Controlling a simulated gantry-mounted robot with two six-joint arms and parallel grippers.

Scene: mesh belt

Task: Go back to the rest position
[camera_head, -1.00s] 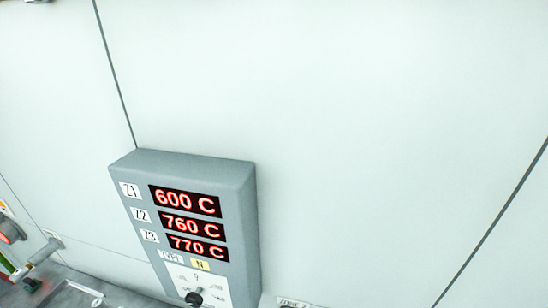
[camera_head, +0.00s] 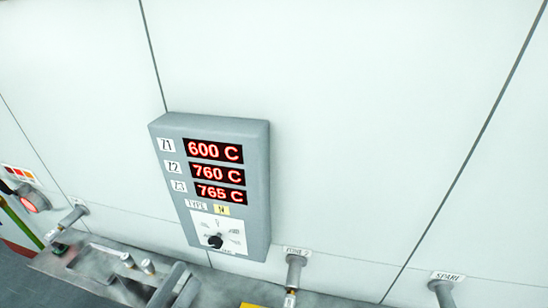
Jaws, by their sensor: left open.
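My left gripper (camera_head: 186,274) shows at the lower left of the head view, below the control box. Its two grey fingers are apart and I see nothing between them. The lower part of it is cut off by the picture's bottom edge. My right gripper is not in the picture.
A grey control box (camera_head: 258,190) on the pale wall (camera_head: 370,110) reads 600 C, 760 C and 765 C, with a black knob (camera_head: 215,241) below. Stub fittings (camera_head: 295,270) stick out at lower right, one labelled SPARE (camera_head: 443,290). A red lamp (camera_head: 34,200) is at far left.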

